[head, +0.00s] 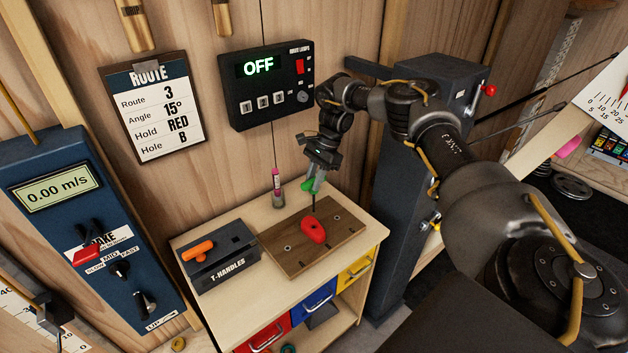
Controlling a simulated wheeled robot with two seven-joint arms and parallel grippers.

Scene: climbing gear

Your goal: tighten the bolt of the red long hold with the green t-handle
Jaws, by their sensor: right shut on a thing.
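The red long hold (312,230) lies on the brown wooden board (345,226) on the bench. My right gripper (315,182) is shut on the green t-handle (308,187), with the handle at its fingertips. The t-handle's dark shaft points down at the top of the red hold; whether its tip sits in the bolt cannot be told. The bolt itself is hidden. My left gripper is not in the head view.
A t-handle rack (228,270) with an orange t-handle (197,251) stands left of the board. A small pink-topped bottle (277,188) stands behind it. A dark blue column (388,190) rises to the right. A route sign (153,112) and control box reading OFF (267,83) hang on the wall.

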